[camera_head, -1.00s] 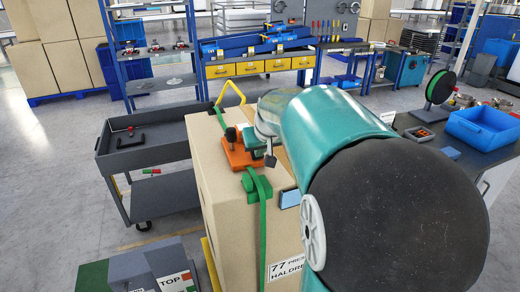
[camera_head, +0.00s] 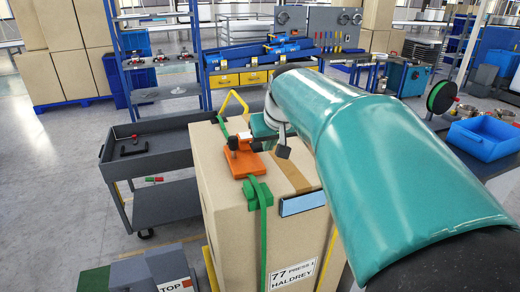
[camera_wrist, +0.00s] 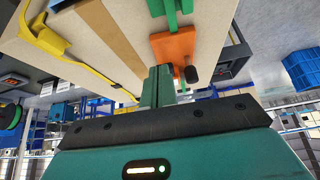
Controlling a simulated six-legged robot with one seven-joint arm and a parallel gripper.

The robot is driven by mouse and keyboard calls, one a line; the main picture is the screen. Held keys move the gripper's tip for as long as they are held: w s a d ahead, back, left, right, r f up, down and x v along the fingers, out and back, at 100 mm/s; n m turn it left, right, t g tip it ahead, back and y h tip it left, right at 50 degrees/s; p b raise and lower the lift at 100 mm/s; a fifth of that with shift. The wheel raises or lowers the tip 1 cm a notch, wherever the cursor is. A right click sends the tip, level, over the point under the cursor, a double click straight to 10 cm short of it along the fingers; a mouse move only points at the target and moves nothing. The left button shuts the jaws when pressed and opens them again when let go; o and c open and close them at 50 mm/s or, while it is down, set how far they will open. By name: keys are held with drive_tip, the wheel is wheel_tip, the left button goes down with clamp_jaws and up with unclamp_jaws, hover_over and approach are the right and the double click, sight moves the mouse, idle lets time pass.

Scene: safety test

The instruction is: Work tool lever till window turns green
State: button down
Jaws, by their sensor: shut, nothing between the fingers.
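The orange tool (camera_head: 243,163) sits on top of a tall tan carton, by a green strap. It has an upright part with a black knob (camera_head: 232,143), which looks like its lever. In the wrist view the orange tool (camera_wrist: 174,48) and black knob (camera_wrist: 191,74) lie just beyond my gripper (camera_wrist: 158,74). My gripper's green fingers are together and empty. In the head view my gripper (camera_head: 260,127) is at the tool's right side, close to its upright part; contact cannot be told. I cannot make out a window or its colour on the tool.
The carton (camera_head: 235,235) carries a green strap (camera_head: 263,220), a yellow strap (camera_head: 233,97) and a pale blue panel (camera_head: 303,203) at its top edge. A grey cart (camera_head: 160,165) stands close on the left. A bench with a blue bin (camera_head: 485,138) is at right.

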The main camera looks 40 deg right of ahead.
drive_tip(key=shift+s+v, duration=0.25)
drive_tip(key=shift+v, duration=1.2)
drive_tip(key=shift+s+f, duration=0.1)
